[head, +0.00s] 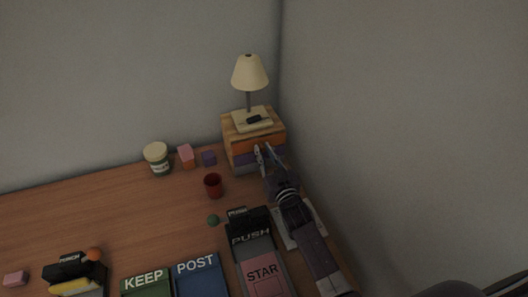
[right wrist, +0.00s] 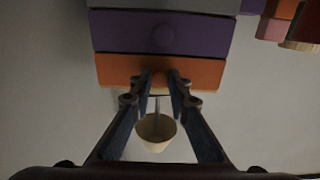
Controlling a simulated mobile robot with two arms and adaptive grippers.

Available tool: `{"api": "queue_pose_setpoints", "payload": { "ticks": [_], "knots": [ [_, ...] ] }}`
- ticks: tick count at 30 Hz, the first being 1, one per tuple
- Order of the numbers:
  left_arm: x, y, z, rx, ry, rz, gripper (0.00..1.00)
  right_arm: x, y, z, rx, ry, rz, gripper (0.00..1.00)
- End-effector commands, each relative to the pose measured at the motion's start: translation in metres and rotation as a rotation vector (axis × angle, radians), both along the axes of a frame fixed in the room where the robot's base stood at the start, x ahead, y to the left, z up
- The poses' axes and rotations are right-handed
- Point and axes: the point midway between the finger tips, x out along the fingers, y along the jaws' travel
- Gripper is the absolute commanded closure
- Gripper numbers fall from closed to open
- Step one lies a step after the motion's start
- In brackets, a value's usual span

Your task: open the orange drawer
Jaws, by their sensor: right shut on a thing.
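The orange drawer (head: 264,142) is the top drawer of a small wooden drawer box (head: 230,121) at the back right of the desk. Its front also shows in the right wrist view (right wrist: 205,72), which sees the box upside down. The drawer front looks roughly flush with the purple drawer (head: 272,157) below it. My right gripper (head: 263,150) reaches the orange front. In the right wrist view my right gripper (right wrist: 161,76) is shut on the orange drawer's knob, which the fingertips mostly hide. My left gripper is not in view.
A lamp (head: 249,73) and a small dark object (head: 254,119) stand on the box. A red cup (head: 213,186), a green ball (head: 213,220) and a lidded jar (head: 158,159) are to the left. Labelled containers (head: 197,266) line the front. A wall is close on the right.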

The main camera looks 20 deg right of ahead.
Motion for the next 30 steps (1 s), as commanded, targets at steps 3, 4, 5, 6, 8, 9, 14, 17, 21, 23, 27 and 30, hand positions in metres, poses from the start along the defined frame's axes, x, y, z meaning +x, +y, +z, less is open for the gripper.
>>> {"api": "queue_pose_setpoints", "payload": {
  "ticks": [3, 4, 5, 6, 8, 9, 14, 17, 21, 23, 27, 30],
  "knots": [
    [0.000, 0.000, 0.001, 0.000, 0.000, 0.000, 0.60, -0.001, 0.000, 0.000, 0.000, 0.001, 0.000, 1.00],
    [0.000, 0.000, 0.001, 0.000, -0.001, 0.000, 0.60, -0.002, 0.000, 0.000, 0.000, 0.001, 0.000, 1.00],
    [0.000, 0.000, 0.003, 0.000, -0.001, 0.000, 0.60, -0.004, 0.000, 0.000, 0.000, 0.002, 0.000, 1.00],
    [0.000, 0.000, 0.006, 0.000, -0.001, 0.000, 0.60, -0.008, 0.000, 0.001, 0.000, 0.002, 0.001, 1.00],
    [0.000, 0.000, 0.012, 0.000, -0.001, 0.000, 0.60, -0.017, 0.000, 0.002, 0.000, 0.003, 0.001, 1.00],
    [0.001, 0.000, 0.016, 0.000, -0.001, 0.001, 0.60, -0.024, -0.001, 0.002, 0.001, 0.005, 0.000, 1.00],
    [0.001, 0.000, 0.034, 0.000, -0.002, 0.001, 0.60, -0.061, -0.002, 0.002, 0.001, 0.006, 0.000, 1.00],
    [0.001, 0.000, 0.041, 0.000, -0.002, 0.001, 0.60, -0.080, -0.003, 0.002, 0.001, 0.006, 0.000, 1.00],
    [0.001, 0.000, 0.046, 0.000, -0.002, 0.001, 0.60, -0.098, -0.003, 0.000, 0.000, 0.004, 0.000, 1.00],
    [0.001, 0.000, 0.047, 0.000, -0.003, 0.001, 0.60, -0.101, -0.003, 0.001, 0.000, 0.002, 0.000, 1.00],
    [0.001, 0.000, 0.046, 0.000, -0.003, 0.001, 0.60, -0.102, -0.003, 0.000, 0.000, 0.000, 0.000, 1.00],
    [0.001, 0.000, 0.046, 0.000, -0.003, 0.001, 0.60, -0.102, -0.003, 0.000, 0.000, 0.000, 0.000, 1.00]
  ]
}}
